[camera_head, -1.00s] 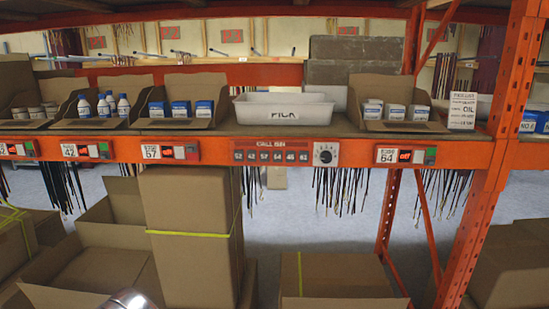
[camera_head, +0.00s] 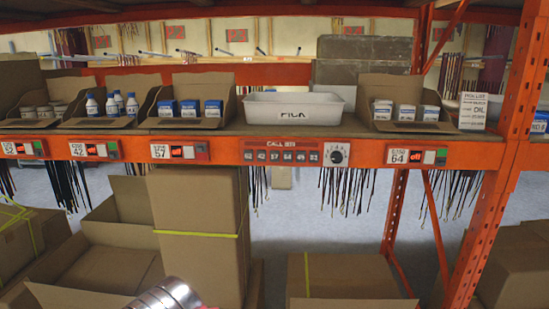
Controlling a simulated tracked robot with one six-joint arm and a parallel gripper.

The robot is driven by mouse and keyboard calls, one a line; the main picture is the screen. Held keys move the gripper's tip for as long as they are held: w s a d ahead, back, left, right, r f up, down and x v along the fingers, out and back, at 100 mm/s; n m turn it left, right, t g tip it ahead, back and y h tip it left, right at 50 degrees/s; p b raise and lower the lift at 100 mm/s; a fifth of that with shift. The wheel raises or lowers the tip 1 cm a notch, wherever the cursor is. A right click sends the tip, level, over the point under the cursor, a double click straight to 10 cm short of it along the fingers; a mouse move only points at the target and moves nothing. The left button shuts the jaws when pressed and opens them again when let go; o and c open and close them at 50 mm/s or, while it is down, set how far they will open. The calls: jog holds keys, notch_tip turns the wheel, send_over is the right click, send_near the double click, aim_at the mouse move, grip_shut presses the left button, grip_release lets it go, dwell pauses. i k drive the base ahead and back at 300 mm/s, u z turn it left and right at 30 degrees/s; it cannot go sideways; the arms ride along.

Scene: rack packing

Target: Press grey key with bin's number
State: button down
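A call-bin panel (camera_head: 294,152) is fixed to the orange shelf beam. It has a row of small grey keys (camera_head: 288,156); their numbers are small and blurred, though 42, 57 and 64 seem legible. A black dial (camera_head: 336,154) is at its right. Bins stand on the shelf above labels: bottles in bin 42 (camera_head: 95,112), blue-and-white boxes in bin 57 (camera_head: 186,117), white-and-blue items in bin 64 (camera_head: 408,121). A pick-list card (camera_head: 473,111) shows "OIL"; its other lines are unreadable. My gripper is not in view; only a metallic part of my arm shows at the bottom.
A white pick tray (camera_head: 295,122) stands mid-shelf. Each bin label has a red display and a grey button, as at bin 64 (camera_head: 429,157). Cable bundles (camera_head: 344,192) hang below the beam. Cardboard boxes (camera_head: 200,265) fill the floor in front. An orange upright (camera_head: 490,195) stands right.

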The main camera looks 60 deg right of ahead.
aim_at(273, 154)
jog(key=u, duration=0.05)
jog(key=i, duration=1)
jog(key=z, duration=0.05)
